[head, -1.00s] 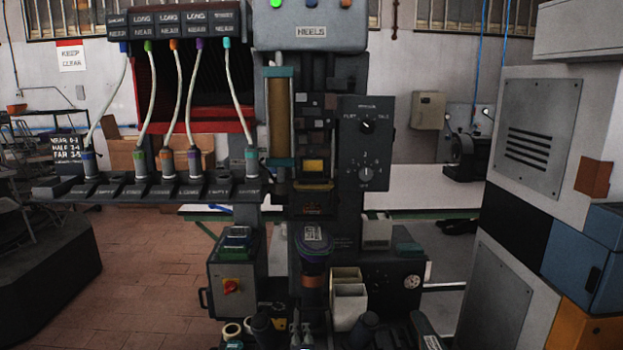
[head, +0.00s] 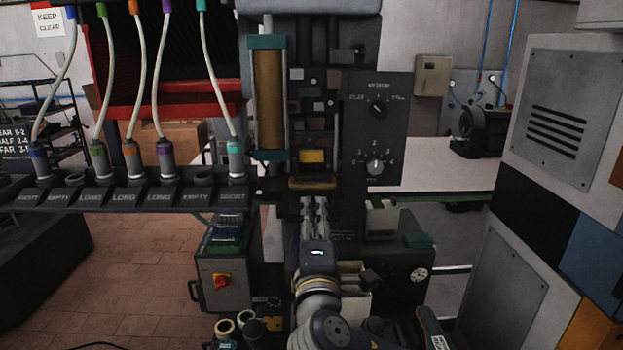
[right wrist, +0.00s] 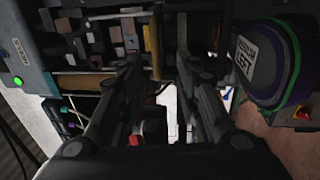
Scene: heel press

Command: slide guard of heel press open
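The heel press stands ahead in the head view, with a dark recessed front of small blocks. A yellow bar (head: 313,184) crosses the lower part of this front, below a small yellow panel (head: 315,156). I cannot tell for sure which part is the guard. My right gripper (head: 314,203) points at the press just below the yellow bar. In the right wrist view its two fingers (right wrist: 160,70) are apart, with the yellow bar (right wrist: 153,45) showing between and beyond them. Contact cannot be told. My left gripper is not in view.
A dark form labelled MEDIUM LEFT (right wrist: 258,65) sits close beside the gripper. A control panel with knobs (head: 377,130) is to the right, an amber cylinder (head: 268,95) to the left. A rack of hoses (head: 130,195) and a grey cabinet (head: 545,120) flank the press.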

